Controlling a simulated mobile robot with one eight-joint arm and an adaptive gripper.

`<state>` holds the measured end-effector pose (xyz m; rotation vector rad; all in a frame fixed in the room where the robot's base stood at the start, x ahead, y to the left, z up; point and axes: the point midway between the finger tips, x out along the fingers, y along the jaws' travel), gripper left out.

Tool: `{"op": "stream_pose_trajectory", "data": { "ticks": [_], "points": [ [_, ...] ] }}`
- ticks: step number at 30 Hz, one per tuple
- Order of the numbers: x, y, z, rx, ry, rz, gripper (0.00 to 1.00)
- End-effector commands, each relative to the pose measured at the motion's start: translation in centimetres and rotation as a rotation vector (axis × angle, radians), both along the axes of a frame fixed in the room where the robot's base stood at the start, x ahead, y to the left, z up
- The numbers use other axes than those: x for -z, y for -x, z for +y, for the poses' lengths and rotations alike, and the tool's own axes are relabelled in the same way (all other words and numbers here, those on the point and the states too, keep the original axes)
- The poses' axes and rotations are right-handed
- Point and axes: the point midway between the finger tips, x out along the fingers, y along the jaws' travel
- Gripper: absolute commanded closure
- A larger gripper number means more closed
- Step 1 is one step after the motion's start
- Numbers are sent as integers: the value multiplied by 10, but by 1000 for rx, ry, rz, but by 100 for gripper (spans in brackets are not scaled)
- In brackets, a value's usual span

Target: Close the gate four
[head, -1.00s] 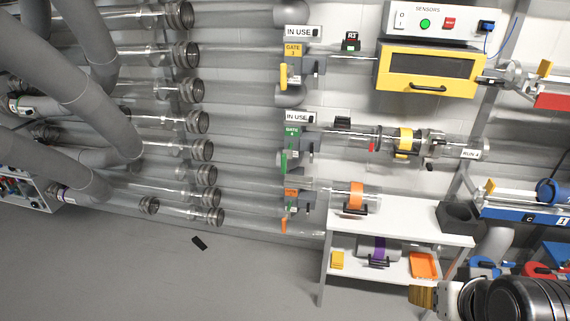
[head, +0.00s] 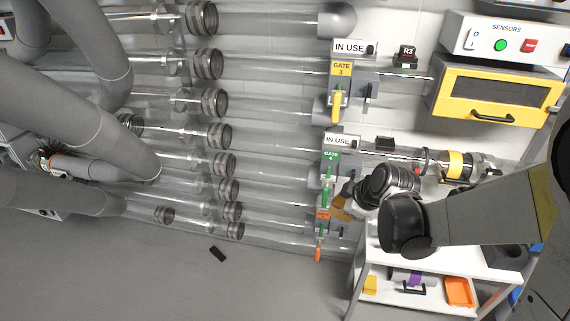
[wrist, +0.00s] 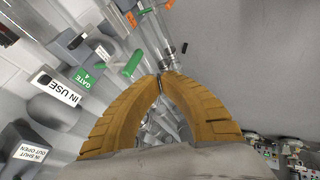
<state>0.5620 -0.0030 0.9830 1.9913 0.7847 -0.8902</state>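Gate four has a green label (head: 330,158) under an IN USE sign, and its green handle (head: 327,192) hangs down below the label. In the wrist view the green label (wrist: 88,75) is left of centre, and the green handle (wrist: 132,64) lies just beyond and left of my fingertips. My gripper (head: 340,208) is beside the lower part of the gate, close to the handle, with its fingertips partly hidden in the head view. In the wrist view its yellow fingers (wrist: 160,79) meet at the tips with nothing seen between them.
Gate three's yellow handle (head: 337,105) is above, and an orange handle (head: 318,254) is just below. Clear tubes run left from the gates. A white shelf table (head: 400,262) stands below my arm. A small black object (head: 217,254) lies on open floor.

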Motion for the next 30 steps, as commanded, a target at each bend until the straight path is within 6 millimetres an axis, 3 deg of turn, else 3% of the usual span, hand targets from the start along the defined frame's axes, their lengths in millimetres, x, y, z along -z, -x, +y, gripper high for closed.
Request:
{"op": "stream_pose_trajectory", "data": {
  "ticks": [8, 20, 24, 30],
  "points": [
    [23, -16, 4, -28, 12, -8, 100],
    [91, -62, 22, -27, 13, -8, 100],
    [86, -83, 13, -25, 12, -8, 100],
    [84, -97, 8, -25, 11, -9, 100]
  ]
}}
